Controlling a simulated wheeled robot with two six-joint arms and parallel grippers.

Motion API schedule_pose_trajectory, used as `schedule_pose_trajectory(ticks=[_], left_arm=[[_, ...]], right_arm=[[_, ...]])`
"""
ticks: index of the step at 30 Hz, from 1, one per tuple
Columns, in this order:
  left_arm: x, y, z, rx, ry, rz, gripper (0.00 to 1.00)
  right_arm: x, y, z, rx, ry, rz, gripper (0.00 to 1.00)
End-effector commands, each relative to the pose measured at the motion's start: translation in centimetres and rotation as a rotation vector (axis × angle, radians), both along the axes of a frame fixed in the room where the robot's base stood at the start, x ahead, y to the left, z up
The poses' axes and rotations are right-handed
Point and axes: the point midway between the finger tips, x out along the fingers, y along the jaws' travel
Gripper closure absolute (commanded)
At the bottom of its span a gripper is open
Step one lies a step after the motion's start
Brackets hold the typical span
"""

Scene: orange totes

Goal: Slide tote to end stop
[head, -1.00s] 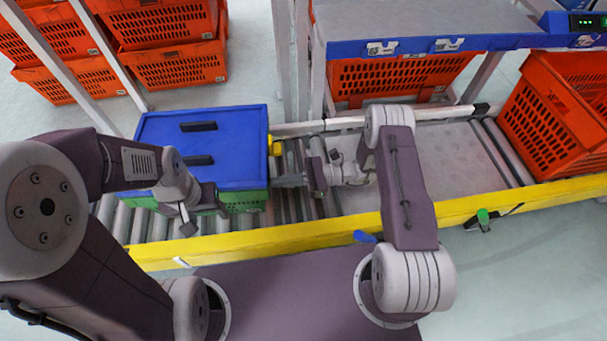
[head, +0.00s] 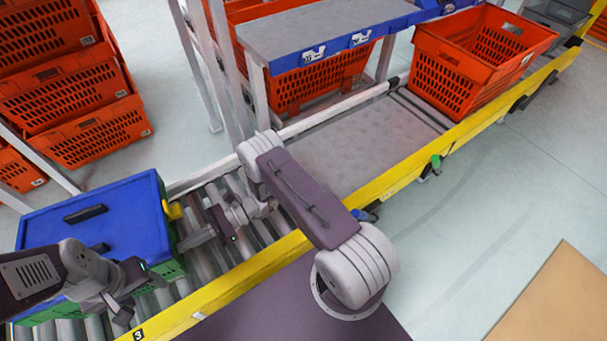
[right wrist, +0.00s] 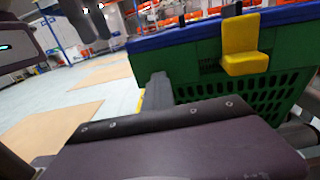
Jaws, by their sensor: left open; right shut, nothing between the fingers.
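A green tote with a blue lid (head: 128,212) rests on the roller conveyor (head: 190,282) at the left of the head view. It has a yellow block on its right end; its green wall (right wrist: 200,75) and the yellow block (right wrist: 243,45) also show in the right wrist view. My right gripper (head: 197,238) is shut and empty, low over the rollers beside that end; I cannot tell if it touches. My left gripper (head: 130,290) is open at the tote's near side, with no clear grip. I cannot make out an end stop for certain.
A yellow rail (head: 235,280) runs along the conveyor's near edge. A grey flat section (head: 350,150) lies clear right of the rollers. An orange tote (head: 450,80) stands farther right on the line. A grey-topped shelf (head: 320,30) and stacked orange totes (head: 70,95) stand behind.

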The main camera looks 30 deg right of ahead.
Motion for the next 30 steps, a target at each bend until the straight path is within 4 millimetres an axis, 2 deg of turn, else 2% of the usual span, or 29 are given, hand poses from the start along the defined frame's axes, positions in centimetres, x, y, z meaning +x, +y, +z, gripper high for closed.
schedule_pose_trajectory(ticks=[1,8,18,21,24,30], left_arm=[[0.0,0.0,0.1,0.000,0.000,0.000,0.42],[0.0,0.0,-0.6,0.000,0.000,0.000,0.42],[0.0,0.0,-3.6,0.000,0.000,0.000,0.42],[0.0,0.0,-4.5,0.000,0.000,0.000,0.42],[0.0,0.0,-5.0,0.000,0.000,0.000,0.42],[0.0,0.0,-5.0,0.000,0.000,0.000,0.42]], right_arm=[[-0.2,1.6,0.0,0.000,-0.002,0.007,1.00],[-0.1,8.5,-0.1,0.001,-0.004,0.006,1.00],[-0.1,18.5,-0.4,0.002,-0.006,0.004,1.00],[-0.1,20.8,-0.4,0.002,-0.005,0.003,1.00],[0.0,22.2,-0.2,0.002,-0.003,0.001,1.00],[0.0,23.1,0.1,0.001,-0.001,0.000,1.00]])
